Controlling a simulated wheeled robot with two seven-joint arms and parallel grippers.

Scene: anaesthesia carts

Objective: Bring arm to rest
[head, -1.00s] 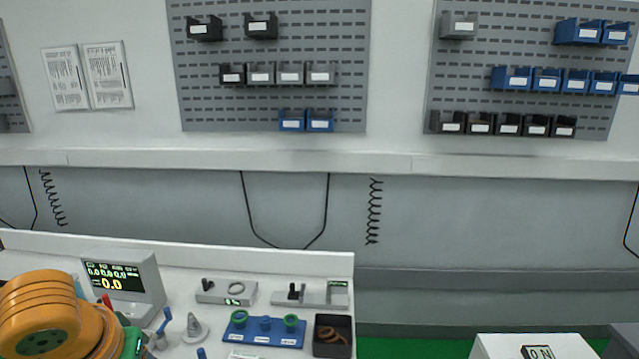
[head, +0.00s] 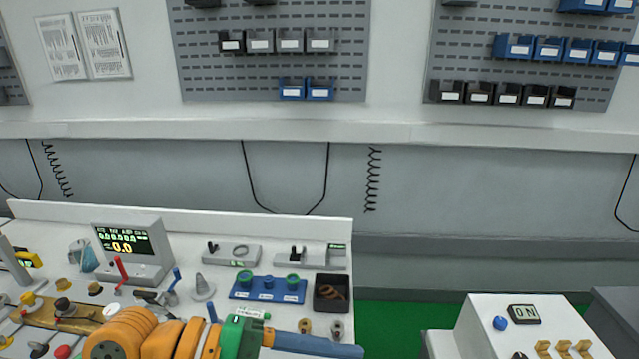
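My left arm (head: 185,340), with thick orange links, a green part and a blue link, runs along the bottom edge of the head view from the left towards the middle. It lies low in front of the cart top and hides part of its near side. No fingertips of my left gripper show, and neither my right arm nor its gripper is in view. The white cart top (head: 190,255) carries a monitor (head: 130,250) reading 0.0, a blue tray (head: 268,289) with green-ringed fittings, and a black box (head: 331,293) with brown rings.
Two grey fixtures (head: 231,255) stand along the cart's back. A grey cone (head: 202,287) and red and blue levers stand near the monitor. A second white unit (head: 480,335) with an ON display (head: 524,314) is at the lower right. Green floor (head: 390,318) shows between them.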

